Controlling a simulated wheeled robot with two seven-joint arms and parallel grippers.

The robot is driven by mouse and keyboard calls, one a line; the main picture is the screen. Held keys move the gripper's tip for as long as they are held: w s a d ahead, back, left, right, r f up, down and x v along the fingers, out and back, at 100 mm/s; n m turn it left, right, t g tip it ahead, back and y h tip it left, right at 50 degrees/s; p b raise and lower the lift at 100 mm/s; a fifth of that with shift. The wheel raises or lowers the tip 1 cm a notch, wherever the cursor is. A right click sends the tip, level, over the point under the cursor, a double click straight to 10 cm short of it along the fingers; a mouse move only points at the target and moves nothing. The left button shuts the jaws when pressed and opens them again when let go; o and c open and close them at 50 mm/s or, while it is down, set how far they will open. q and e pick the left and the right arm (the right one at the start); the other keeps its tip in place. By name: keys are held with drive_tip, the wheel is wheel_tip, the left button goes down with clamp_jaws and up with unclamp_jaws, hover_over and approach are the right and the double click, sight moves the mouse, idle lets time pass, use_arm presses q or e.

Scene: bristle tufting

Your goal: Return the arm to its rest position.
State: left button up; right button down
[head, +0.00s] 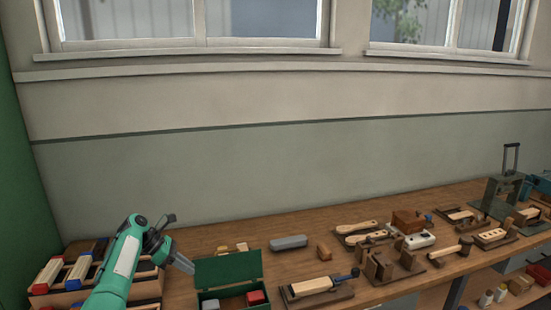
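My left arm comes in from the lower left, green and white. Its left gripper (183,264) points down and right, above the bench just left of an open green box (228,270). It looks small and dark grey here, and I cannot tell whether its fingers are apart or closed. I see nothing clearly held in it. My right arm and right gripper are not in view.
The wooden bench (205,238) runs along the wall. A wooden rack (148,285) stands beside my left arm. A grey rounded block (289,242), a brush on a board (312,287) and several wooden tools lie rightward. A dark metal press (503,187) stands far right.

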use_arm(q)
drive_tip(key=s+f+m+y, duration=0.5)
drive_tip(key=s+f, duration=0.5)
drive_tip(key=f, duration=0.5)
drive_tip(key=s+d+f+m+y, duration=0.1)
drive_tip(key=s+f+m, duration=0.25)
drive_tip(key=s, duration=0.25)
drive_tip(key=s+f+m, duration=0.2)
drive_tip(key=s+m, duration=0.2)
drive_tip(key=s, duration=0.2)
drive_tip(key=s+d+r+m+t+y, duration=0.1)
drive_tip(key=s+r+m, duration=0.25)
drive_tip(key=s, duration=0.55)
drive_tip(key=s+d+r+m+t+y, duration=0.15)
drive_tip(key=s+m, duration=0.25)
drive_tip(key=s, duration=0.5)
drive_tip(key=s+d+r+m+t+y, duration=0.1)
drive_tip(key=s+r+m, duration=0.3)
drive_tip(key=s, duration=0.6)
wheel_tip(320, 180, down, 29)
drive_tip(key=g, duration=0.2)
drive_tip(key=s+a+f, duration=0.3)
drive_tip(key=s+f, duration=1.6)
drive_tip(key=f, duration=0.2)
drive_tip(key=shift+s+a+f+m+g, duration=0.2)
drive_tip(key=shift+f+m+g, duration=0.1)
drive_tip(key=shift+g, duration=0.15)
